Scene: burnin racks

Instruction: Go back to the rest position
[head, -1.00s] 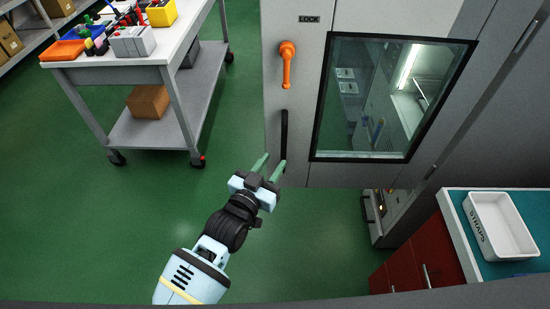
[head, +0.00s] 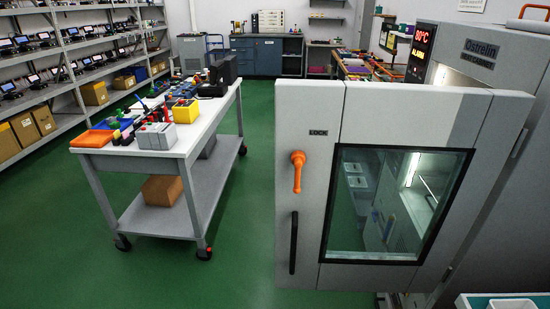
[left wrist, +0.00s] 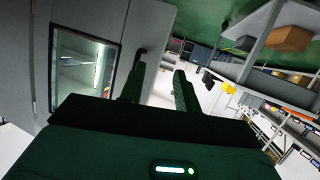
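My left gripper (left wrist: 159,72) shows in the left wrist view with its two fingers apart and nothing between them. The grey cabinet door (head: 305,130) lies to the left of the fingers there, with its window and dark handle (left wrist: 141,51). The fingers appear clear of the door, though the dark handle lies close behind the left finger in the picture. Neither gripper shows in the head view now. In the head view the door stands open in front of the lit cabinet (head: 487,48). Its orange lock lever (head: 297,171) points down above the dark handle (head: 293,242).
A white wheeled cart (head: 180,148) with tools and bins stands left of the door. Shelves (head: 75,45) line the left wall. Green floor (head: 235,260) is clear between cart and door.

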